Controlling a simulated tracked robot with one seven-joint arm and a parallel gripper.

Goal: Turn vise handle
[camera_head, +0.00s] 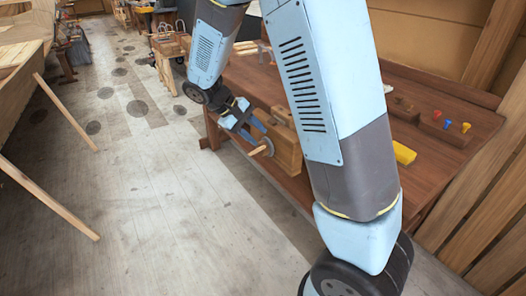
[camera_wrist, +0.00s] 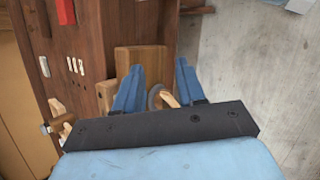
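The vise is a light wooden jaw block (camera_head: 284,148) on the front side of the dark wooden workbench (camera_head: 440,165). It carries a grey round disc with a wooden handle (camera_head: 257,150) sticking out towards the aisle. In the wrist view the vise block (camera_wrist: 140,58) is beyond my fingers, and the handle (camera_wrist: 170,100) shows between them, low and partly hidden by the gripper's dark body. My gripper (camera_head: 252,122) is just above and beside the handle. Its two blue fingers (camera_wrist: 158,85) are apart; I cannot tell whether either touches the handle.
A yellow block (camera_head: 404,153) and a wooden rack with coloured handles (camera_head: 447,126) are on the bench. A wooden hull (camera_head: 20,45) with slanting props stands at left. The plank floor (camera_head: 150,200) between hull and bench is clear.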

